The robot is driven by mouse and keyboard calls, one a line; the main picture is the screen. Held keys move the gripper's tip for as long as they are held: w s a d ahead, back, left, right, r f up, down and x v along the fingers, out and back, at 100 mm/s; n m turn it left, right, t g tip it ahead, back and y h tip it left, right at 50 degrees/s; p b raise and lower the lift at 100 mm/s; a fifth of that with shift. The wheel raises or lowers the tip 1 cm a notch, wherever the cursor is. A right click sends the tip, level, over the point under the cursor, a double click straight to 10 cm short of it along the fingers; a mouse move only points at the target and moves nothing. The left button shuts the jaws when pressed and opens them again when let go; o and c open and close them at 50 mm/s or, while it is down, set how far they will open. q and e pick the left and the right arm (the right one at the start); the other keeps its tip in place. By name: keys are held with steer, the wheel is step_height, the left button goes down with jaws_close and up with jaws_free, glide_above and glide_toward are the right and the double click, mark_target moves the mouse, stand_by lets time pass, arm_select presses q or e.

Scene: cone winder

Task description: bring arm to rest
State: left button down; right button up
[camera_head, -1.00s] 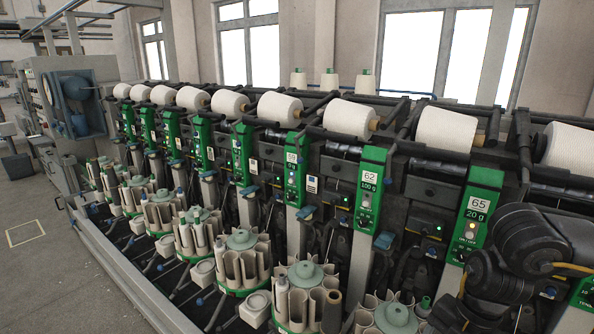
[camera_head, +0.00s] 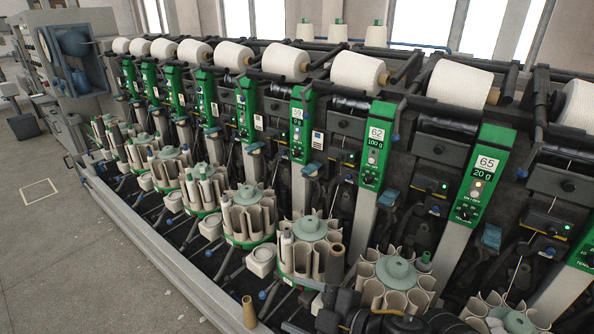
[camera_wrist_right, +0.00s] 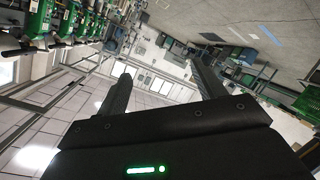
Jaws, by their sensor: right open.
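My right gripper (camera_wrist_right: 163,78) is open in the right wrist view. Its two dark fingers stand wide apart with nothing between them. In the head view, dark parts of my right arm with a yellow cable show low at the bottom edge, in front of the nearest bobbin magazines. Most of that arm is cut off by the frame, and its fingers are hard to make out there. My left gripper is not in view.
The cone winder's green-fronted units, including number 65 (camera_head: 487,163), run across the head view. White yarn cones (camera_head: 460,82) lie along the top. Round bobbin magazines (camera_head: 310,228) stand in front. A brown tube (camera_head: 249,312) stands near the front rail.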

steer(key=s+d+f+m+t+h, duration=0.2)
steer(key=d+f+m+h, duration=0.6)
steer(key=d+f+m, duration=0.4)
steer(key=s+d+f+m+g+h, duration=0.2)
steer(key=s+d+f+m+g, duration=0.1)
steer(key=s+d+f, duration=0.4)
steer(key=s+d+f+m+g+h, duration=0.25)
steer(key=s+d+g, duration=0.2)
steer(key=s, duration=0.35)
step_height(320, 180, down, 27)
steer(key=s, duration=0.2)
steer(key=s+d+f+g+b, duration=0.1)
steer(key=s+d+f, duration=0.2)
steer(key=s+f, duration=1.2)
steer(key=shift+s+f, duration=0.4)
steer(key=shift+f, duration=0.05)
